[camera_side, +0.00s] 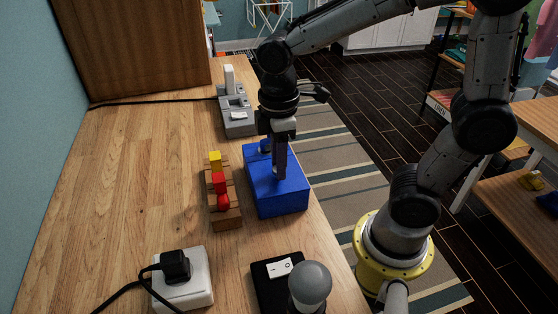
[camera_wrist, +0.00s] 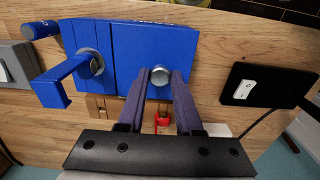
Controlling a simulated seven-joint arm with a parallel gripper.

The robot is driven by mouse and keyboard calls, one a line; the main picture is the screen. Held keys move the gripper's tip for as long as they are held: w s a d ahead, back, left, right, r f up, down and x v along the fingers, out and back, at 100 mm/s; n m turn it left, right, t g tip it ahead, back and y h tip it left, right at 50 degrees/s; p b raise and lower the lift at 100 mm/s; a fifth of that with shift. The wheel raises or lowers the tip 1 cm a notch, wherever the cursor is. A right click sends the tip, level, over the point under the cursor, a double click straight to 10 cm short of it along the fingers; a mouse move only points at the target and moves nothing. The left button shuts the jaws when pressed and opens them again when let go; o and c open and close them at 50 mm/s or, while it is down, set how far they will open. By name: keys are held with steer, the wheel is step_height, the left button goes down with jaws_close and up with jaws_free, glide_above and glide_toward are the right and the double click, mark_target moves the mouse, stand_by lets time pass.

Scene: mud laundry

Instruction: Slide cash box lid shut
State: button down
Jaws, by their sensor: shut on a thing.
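The blue cash box (camera_side: 278,197) stands on the wooden table near its right edge in the side view. The wrist view shows its top as blue panels, with a seam left of the lid panel (camera_wrist: 137,38). A small silver knob (camera_wrist: 160,76) sits on this panel. My gripper (camera_side: 279,172) points down onto the box top. In the wrist view, the fingertips of my gripper (camera_wrist: 160,78) are closed around the knob. A round silver piece (camera_wrist: 90,63) and a bent blue handle (camera_wrist: 60,80) are left of the seam. I cannot tell how far the lid is open.
A wooden block with red and yellow pieces (camera_side: 224,205) stands close left of the box. A grey device (camera_side: 238,118) is behind it. A black switch plate (camera_side: 270,280), a grey bulb (camera_side: 310,284) and a white socket (camera_side: 184,285) are in front. Table left is clear.

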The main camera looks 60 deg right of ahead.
steer(key=c, duration=0.8)
jaws_free()
steer(key=shift+c, duration=0.2)
steer(key=shift+r, duration=3)
steer(key=shift+d+r, duration=0.2)
steer(key=shift+r, duration=0.15)
steer(key=s+d+m+t, duration=0.4)
steer(key=s+m+t, duration=0.1)
steer(key=s+m, duration=0.4)
steer(key=shift+s+t, duration=0.25)
steer(key=shift+t, duration=0.05)
